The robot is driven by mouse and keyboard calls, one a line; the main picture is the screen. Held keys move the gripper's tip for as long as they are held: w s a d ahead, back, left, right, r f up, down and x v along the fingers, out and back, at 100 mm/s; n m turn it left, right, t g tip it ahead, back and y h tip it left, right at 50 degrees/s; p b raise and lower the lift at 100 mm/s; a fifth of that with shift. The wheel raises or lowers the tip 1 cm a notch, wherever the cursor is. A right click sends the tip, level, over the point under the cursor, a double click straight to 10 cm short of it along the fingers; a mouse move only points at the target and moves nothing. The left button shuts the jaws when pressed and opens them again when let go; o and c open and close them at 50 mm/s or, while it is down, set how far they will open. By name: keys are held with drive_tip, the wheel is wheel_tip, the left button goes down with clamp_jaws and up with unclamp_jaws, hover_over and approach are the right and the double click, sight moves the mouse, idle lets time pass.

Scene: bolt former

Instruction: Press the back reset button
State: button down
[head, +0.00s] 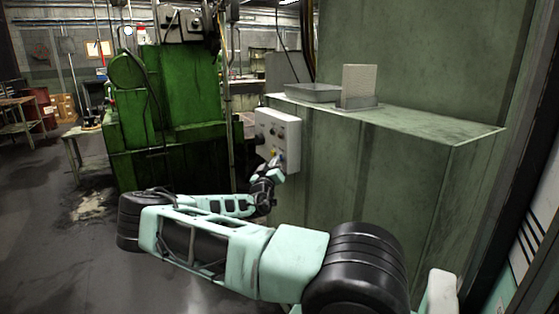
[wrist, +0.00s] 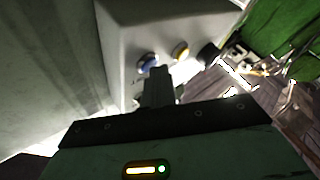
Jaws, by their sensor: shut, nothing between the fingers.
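A light grey control box (head: 278,138) is mounted on the side of the green-grey machine cabinet in the head view. It carries several small buttons and knobs. In the wrist view the box (wrist: 165,25) fills the upper middle, with a blue button (wrist: 148,62), a yellow button (wrist: 181,50) and a black knob (wrist: 208,54) along its face. My gripper (wrist: 158,76) is shut and empty, its fingertips just by the blue button. I cannot tell whether they touch it. In the head view my gripper (head: 276,160) is at the lower part of the box. Which button is the back reset is not readable.
The green-grey cabinet (head: 375,170) stands right of the box, with a metal tray (head: 313,92) on its top ledge. A green machine (head: 180,110) stands behind to the left. Open floor (head: 50,220) lies at the left.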

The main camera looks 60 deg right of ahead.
drive_tip(key=shift+a, duration=0.1)
drive_tip(key=shift+w+a+b, duration=0.35)
drive_tip(key=shift+a+b, duration=0.2)
drive_tip(key=shift+a, duration=0.05)
drive_tip(key=shift+w+a+b, duration=0.4)
drive_tip(key=shift+a+b, duration=0.05)
drive_tip(key=shift+a, duration=0.3)
drive_tip(key=shift+w+a+b, duration=0.4)
drive_tip(key=shift+a, duration=0.3)
drive_tip(key=shift+w+a+b, duration=0.4)
drive_tip(key=shift+a+b, duration=0.05)
drive_tip(key=shift+a, duration=0.3)
